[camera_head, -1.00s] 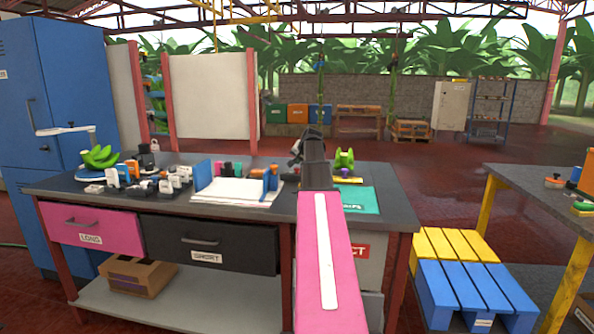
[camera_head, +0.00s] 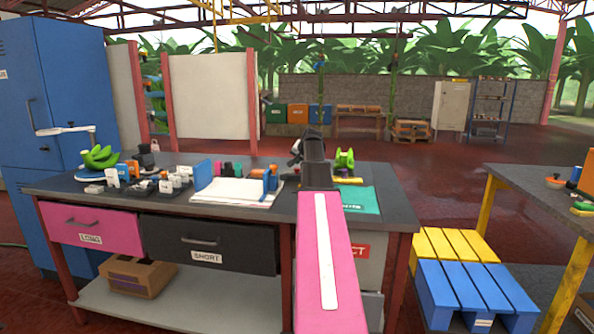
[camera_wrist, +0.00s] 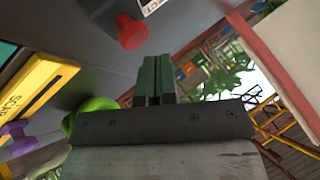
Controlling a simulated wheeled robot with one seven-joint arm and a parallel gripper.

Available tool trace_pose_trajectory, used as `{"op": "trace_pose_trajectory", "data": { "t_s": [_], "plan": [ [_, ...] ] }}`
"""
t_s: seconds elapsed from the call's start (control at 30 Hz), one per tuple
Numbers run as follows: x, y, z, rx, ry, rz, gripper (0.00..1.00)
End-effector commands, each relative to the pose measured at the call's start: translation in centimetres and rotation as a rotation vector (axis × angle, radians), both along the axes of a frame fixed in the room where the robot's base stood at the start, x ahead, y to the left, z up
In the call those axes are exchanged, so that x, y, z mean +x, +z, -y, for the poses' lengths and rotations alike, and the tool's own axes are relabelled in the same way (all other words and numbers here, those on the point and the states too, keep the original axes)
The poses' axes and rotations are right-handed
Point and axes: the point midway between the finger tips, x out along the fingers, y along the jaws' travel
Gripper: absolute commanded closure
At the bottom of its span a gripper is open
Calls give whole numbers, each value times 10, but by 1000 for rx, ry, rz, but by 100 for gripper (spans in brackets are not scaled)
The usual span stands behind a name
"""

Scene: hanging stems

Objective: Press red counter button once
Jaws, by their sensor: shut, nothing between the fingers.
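In the wrist view, a red round button (camera_wrist: 132,33) sticks out from a dark grey box with a white label (camera_wrist: 153,5), near the top of the picture. My gripper (camera_wrist: 152,62) shows as two dark green fingers, pressed together and empty. The fingertips are just below and right of the red button in the picture; a gap shows between them. In the head view, my pink arm reaches over the workbench (camera_head: 398,205), and the button cannot be made out there, probably hidden behind my arm.
A yellow labelled piece (camera_wrist: 35,95), a purple knob (camera_wrist: 15,132) and a bright green object (camera_wrist: 90,112) lie left of my gripper in the wrist view. The bench also holds papers (camera_head: 235,192), a teal mat (camera_head: 362,199) and green bananas (camera_head: 99,158).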

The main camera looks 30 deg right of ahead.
Motion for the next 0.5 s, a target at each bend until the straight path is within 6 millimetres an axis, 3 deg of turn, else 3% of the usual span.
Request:
{"op": "trace_pose_trajectory", "data": {
  "t_s": [0.5],
  "plan": [
    [0, -5, 0, 1, 1, -1, 100]
  ]
}}
